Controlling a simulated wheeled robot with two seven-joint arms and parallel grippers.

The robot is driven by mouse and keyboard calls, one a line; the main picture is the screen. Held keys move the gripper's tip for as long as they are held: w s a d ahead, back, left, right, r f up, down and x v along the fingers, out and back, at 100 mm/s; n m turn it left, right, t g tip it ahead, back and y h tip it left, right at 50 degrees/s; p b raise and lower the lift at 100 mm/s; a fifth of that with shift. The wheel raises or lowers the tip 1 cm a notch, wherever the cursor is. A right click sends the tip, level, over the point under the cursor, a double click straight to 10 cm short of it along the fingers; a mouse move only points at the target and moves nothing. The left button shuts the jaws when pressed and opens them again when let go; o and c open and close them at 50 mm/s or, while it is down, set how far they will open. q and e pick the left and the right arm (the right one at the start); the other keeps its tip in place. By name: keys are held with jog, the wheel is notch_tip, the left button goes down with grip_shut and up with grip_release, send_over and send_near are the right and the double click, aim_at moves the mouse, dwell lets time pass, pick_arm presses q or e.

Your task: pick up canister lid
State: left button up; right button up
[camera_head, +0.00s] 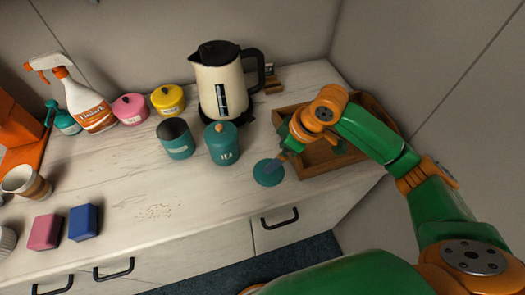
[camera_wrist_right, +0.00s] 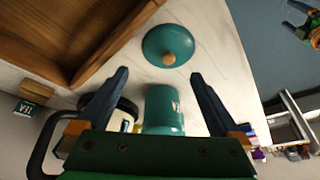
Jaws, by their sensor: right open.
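The teal canister lid (camera_head: 268,172) lies flat on the counter near its front edge, beside the wooden tray. In the right wrist view the round lid (camera_wrist_right: 160,40) shows a wooden knob facing up. My right gripper (camera_head: 284,156) is just above and beside the lid. Its two fingers (camera_wrist_right: 160,75) are open with nothing between them, and the lid is beyond their tips. A teal canister (camera_head: 175,140) without a lid stands left of a lidded teal canister (camera_head: 222,145). A small green and orange part at the wrist view's top right looks like my left gripper (camera_wrist_right: 300,28), too small to read.
The wooden tray (camera_head: 320,165) is close on the right of the lid. A cream kettle (camera_head: 222,90) stands behind the canisters. Pink (camera_head: 130,110) and yellow (camera_head: 167,100) pots, a spray bottle (camera_head: 88,105) and two sponges (camera_head: 64,227) are further left.

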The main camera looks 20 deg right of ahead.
aim_at(273, 174)
jog(key=f, duration=0.1)
jog(key=s+f, duration=0.1)
jog(key=a+f+p, duration=0.1)
jog(key=shift+s, duration=0.3)
jog(key=shift+x, duration=1.2)
jog(key=shift+w+d+f, duration=0.1)
jog(key=shift+w+f, duration=0.2)
jog(key=shift+w, duration=0.15)
jog(key=shift+s+r, duration=0.15)
jog(key=shift+s, duration=0.2)
jog(key=c, duration=1.3)
pick_arm(q)
jog(key=shift+s+r, duration=0.3)
jog(key=shift+s, duration=0.3)
jog(key=shift+s+r, duration=0.3)
jog(key=shift+s, duration=0.25)
pick_arm(e)
jog(key=shift+s, duration=0.1)
jog(key=shift+c, duration=1.2)
